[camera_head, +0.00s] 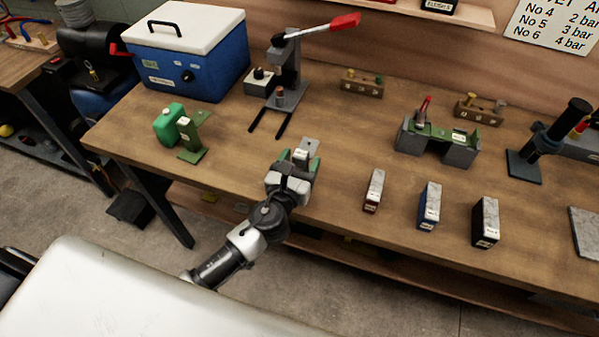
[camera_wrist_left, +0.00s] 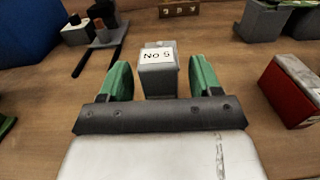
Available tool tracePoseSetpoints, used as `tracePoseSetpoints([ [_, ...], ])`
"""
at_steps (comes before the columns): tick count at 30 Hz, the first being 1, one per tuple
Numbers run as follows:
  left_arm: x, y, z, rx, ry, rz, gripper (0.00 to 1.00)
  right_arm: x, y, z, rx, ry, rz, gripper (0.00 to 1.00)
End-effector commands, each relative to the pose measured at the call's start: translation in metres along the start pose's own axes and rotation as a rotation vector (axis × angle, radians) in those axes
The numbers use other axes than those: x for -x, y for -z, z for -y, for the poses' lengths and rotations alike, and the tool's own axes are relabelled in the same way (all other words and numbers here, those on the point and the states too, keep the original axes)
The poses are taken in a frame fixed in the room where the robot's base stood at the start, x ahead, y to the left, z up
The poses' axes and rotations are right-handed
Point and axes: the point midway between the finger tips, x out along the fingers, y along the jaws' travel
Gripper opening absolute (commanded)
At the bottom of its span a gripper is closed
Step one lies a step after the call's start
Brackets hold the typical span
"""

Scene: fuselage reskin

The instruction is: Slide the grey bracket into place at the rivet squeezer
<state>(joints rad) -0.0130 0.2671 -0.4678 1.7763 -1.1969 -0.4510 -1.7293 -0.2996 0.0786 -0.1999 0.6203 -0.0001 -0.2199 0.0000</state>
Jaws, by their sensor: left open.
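The grey bracket (camera_head: 303,150) stands on the wooden table near its front edge; in the left wrist view it is a grey block (camera_wrist_left: 157,76) labelled "No 5". My left gripper (camera_head: 299,168) is open, its green fingers on either side of the bracket. In the left wrist view the gripper (camera_wrist_left: 163,82) shows a gap between each finger and the block. The rivet squeezer (camera_head: 285,75), a grey press with a red-tipped lever, stands behind, with two dark rails reaching forward; its base also shows in the left wrist view (camera_wrist_left: 104,38). The bracket's lower part is hidden by my gripper.
Red (camera_head: 374,190), blue (camera_head: 429,205) and black (camera_head: 485,222) blocks stand to the right. A green bracket-like piece (camera_head: 192,140) and green can (camera_head: 168,124) stand left, before a blue cooler (camera_head: 190,60). A green-topped fixture (camera_head: 437,140) is further right. Bare table lies between bracket and rails.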

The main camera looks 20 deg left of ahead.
Motion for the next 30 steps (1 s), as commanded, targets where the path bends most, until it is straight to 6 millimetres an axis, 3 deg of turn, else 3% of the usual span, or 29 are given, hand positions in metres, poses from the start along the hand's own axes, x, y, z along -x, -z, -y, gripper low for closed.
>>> tracePoseSetpoints([
  [3,-0.0131,-0.0001,-0.0001,0.001,-0.001,0.000,0.64,0.0019,0.0001,0.0000,0.000,0.000,0.000,0.43],
  [11,-0.0158,0.0007,0.0000,0.001,0.000,-0.001,0.64,0.0017,0.0000,-0.0001,0.000,0.000,0.000,0.43],
  [24,-0.0155,0.0009,-0.0001,0.001,0.000,-0.001,0.00,0.0017,-0.0002,-0.0002,0.000,0.000,0.001,0.43],
  [30,-0.0158,-0.0003,-0.0001,0.001,0.000,0.001,0.00,0.0018,-0.0003,-0.0004,0.000,-0.001,0.001,0.43],
])
